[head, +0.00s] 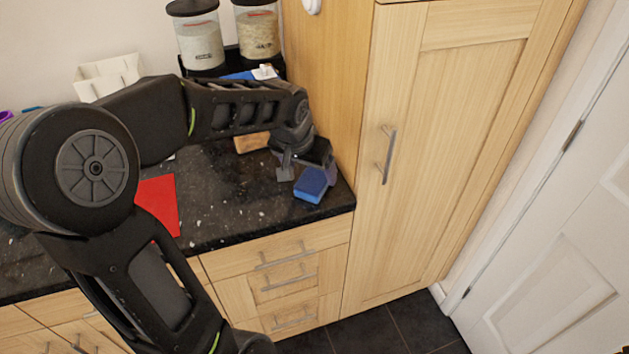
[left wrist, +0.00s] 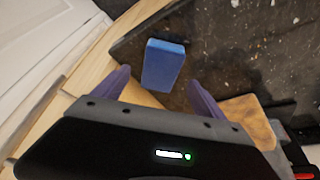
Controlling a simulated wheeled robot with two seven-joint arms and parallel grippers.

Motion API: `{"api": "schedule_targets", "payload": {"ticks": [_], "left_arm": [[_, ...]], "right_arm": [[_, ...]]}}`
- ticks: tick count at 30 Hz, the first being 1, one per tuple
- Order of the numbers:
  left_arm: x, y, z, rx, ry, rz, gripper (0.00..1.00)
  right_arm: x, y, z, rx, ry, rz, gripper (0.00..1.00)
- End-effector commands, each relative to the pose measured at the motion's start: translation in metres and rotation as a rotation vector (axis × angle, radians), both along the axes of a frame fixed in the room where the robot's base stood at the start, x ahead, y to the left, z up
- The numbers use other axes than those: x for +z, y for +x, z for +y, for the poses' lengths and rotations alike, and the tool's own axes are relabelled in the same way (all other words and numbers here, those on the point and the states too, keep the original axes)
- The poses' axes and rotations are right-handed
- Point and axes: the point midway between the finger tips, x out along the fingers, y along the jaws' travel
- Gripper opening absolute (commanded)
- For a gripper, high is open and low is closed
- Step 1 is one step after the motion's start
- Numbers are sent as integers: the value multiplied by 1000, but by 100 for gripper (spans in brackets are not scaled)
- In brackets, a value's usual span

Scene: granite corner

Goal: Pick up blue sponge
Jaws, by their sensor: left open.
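The blue sponge (head: 311,185) lies on the dark granite counter near its right front corner, beside the tall cupboard. It also shows in the left wrist view (left wrist: 163,64), ahead of and between the two fingers. My left gripper (head: 307,171) is open, right at the sponge, with its fingers pointing down toward it. In the left wrist view the open fingers (left wrist: 163,90) stand to either side of the sponge's near end, with a gap on both sides. I cannot tell whether they touch it. My right gripper is not in view.
A wooden block (head: 250,143) lies behind the arm on the counter (head: 225,215). A red flat item (head: 158,203) lies to the left. Two lidded jars (head: 200,42) stand at the back. The tall wooden cupboard (head: 440,130) bounds the right side.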

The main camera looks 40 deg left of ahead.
Motion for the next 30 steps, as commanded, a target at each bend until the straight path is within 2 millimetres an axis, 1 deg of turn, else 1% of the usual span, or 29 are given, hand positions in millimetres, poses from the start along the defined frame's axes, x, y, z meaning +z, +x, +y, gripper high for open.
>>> {"api": "schedule_targets", "payload": {"ticks": [8, 11, 14, 16, 19, 30], "left_arm": [[-3, 1, 0, -1, 0, 2, 82], [-12, 4, 1, -1, 0, 4, 82], [-26, 9, 2, -1, -2, 6, 82], [-37, 13, 3, -1, -1, 5, 82], [-46, 17, 4, -1, -1, 2, 82], [-48, 19, 4, -1, 1, -1, 82]], "right_arm": [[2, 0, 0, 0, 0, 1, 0], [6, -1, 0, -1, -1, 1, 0], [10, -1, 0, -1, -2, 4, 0], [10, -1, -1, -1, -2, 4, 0], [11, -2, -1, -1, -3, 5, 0], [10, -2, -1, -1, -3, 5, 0]]}}
